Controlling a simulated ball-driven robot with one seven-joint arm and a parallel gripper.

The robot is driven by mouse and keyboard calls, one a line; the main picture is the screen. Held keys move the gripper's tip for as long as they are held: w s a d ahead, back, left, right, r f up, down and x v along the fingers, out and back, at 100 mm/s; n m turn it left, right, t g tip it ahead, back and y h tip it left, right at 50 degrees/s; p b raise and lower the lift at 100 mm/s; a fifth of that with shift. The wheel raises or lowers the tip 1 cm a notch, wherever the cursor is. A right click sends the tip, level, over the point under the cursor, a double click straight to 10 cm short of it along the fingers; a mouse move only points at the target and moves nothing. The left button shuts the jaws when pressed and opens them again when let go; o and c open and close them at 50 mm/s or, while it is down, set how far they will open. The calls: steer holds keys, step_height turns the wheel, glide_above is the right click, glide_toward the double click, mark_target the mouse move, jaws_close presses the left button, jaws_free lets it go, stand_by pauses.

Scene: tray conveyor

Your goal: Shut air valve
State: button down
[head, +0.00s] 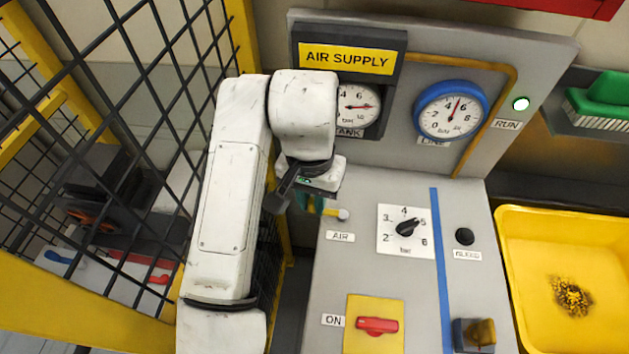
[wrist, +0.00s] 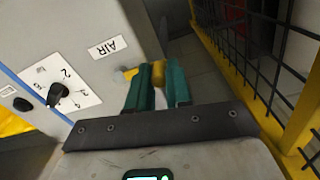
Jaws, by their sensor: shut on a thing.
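The air valve (head: 328,211) is a small yellow lever with a pale round knob, beside the AIR label (head: 340,236) on the grey panel. My gripper (head: 312,203) is at its left end, at the panel's left edge, partly hidden by my wrist. In the wrist view, the green fingers of my gripper (wrist: 158,82) are shut on the yellow valve handle, with yellow showing between and beyond them. A yellow piece of the valve (wrist: 130,73) shows left of the fingers. The fingers hide most of the handle, so its exact angle is unclear.
The line gauge (head: 451,110) needle points nearly straight up; the tank gauge (head: 357,106) is partly covered. The RUN lamp (head: 521,104) is lit. A pressure knob (head: 407,227), a bleed button (head: 464,236) and a red switch (head: 377,325) stand nearby. Mesh fencing (head: 110,90) is close left.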

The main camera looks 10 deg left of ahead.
mark_target(311, 201)
steer(key=shift+s+n, duration=0.1)
steer(key=shift+n, duration=0.2)
steer(key=c, duration=1)
jaws_free()
steer(key=shift+c, duration=0.2)
step_height(311, 201, up, 11)
steer(key=shift+a+f+p, duration=0.15)
steer(key=shift+a+p, duration=0.05)
steer(key=shift+p, duration=0.25)
